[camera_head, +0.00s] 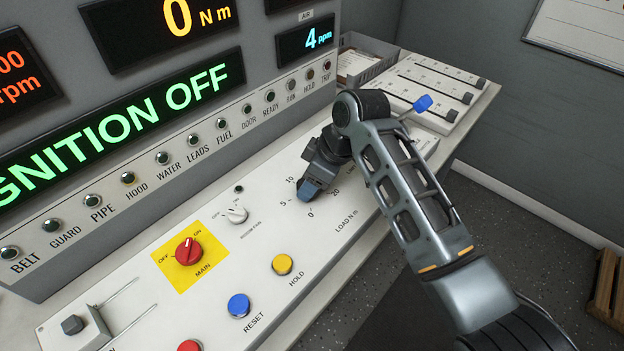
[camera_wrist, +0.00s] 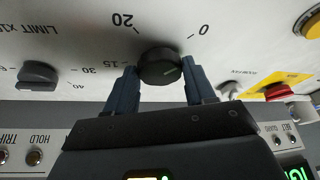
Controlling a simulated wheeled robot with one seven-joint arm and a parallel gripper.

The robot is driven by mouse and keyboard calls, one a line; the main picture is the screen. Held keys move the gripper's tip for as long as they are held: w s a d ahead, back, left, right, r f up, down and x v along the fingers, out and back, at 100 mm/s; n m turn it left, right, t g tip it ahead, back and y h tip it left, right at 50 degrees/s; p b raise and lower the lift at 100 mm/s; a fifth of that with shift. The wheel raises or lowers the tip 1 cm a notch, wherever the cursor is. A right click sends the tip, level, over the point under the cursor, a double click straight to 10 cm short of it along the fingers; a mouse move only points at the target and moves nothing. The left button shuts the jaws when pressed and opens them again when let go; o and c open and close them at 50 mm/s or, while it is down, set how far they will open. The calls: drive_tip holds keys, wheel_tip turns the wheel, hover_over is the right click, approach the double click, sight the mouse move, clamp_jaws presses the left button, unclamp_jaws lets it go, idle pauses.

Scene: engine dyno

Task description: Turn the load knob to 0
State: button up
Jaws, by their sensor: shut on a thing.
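The load knob (camera_wrist: 160,66) is a round black knob on the pale console panel, with the marks 0, 15 and 20 showing around it in the wrist view. My gripper (camera_wrist: 159,72) has one dark finger on each side of the knob and is shut on it. A faint light line shows on the knob, but I cannot tell exactly which mark it points at. In the head view my gripper (camera_head: 311,188) covers the knob above the "LOAD N m" label (camera_head: 346,222), with 0, 5, 10 and 20 visible around it.
A white room-fan knob (camera_head: 237,213), the red main switch (camera_head: 188,251) and yellow hold button (camera_head: 282,264) lie to the left. A dark limit knob (camera_wrist: 39,75) is beside the load dial. Displays above read "0 N m" (camera_head: 178,20) and "IGNITION OFF" (camera_head: 110,130).

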drive_tip(key=shift+n, duration=0.3)
idle(0.4)
drive_tip(key=o, duration=1)
drive_tip(key=shift+b+v, duration=0.4)
drive_tip(key=shift+v, duration=3.5)
drive_tip(key=shift+w, duration=0.1)
